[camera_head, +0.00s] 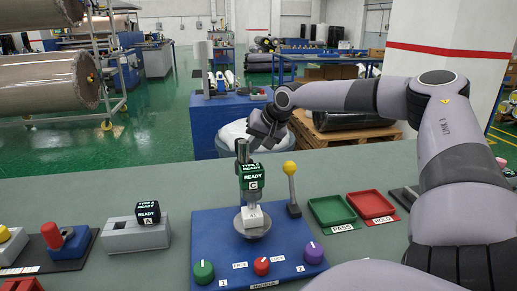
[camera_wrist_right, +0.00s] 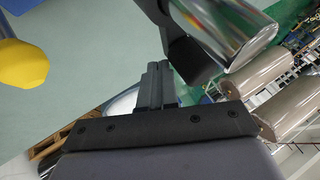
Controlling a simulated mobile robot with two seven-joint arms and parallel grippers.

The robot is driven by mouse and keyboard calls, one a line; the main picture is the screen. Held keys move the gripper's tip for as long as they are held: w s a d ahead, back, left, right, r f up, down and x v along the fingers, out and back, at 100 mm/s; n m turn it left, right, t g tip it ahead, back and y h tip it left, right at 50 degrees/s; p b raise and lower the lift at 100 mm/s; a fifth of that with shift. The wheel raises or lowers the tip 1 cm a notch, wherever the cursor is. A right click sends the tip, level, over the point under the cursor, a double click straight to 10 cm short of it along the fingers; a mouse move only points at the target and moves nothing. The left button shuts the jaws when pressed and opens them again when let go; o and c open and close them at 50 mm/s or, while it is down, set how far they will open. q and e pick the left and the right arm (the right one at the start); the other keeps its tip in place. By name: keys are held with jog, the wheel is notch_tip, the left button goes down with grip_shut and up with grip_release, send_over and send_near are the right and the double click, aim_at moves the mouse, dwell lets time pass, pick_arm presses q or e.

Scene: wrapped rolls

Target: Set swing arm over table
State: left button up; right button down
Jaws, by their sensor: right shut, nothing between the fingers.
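A test stand on a blue base (camera_head: 210,268) stands on the bench, with a metal post and head (camera_head: 243,152) above a round grey table (camera_head: 252,230). A small white block (camera_head: 252,217) sits on the table. A black box marked READY C (camera_head: 252,178) covers part of the head, so I cannot tell how the swing arm is turned. My right gripper (camera_head: 262,130) is shut and empty, just behind and right of the post top. In the right wrist view its fingers (camera_wrist_right: 155,85) are together beside a shiny metal cylinder (camera_wrist_right: 240,35) with a black bracket (camera_wrist_right: 180,45). My left gripper is out of view.
A yellow-ball lever (camera_head: 290,170) stands right of the post; its ball (camera_wrist_right: 22,65) shows in the wrist view. Green, red and purple knobs line the base front. Green (camera_head: 332,210) and red (camera_head: 371,205) trays lie right. A grey unit marked A (camera_head: 135,235) stands left.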

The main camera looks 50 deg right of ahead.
jog(key=v, duration=0.7)
dwell(0.6)
jog(key=shift+s, duration=0.1)
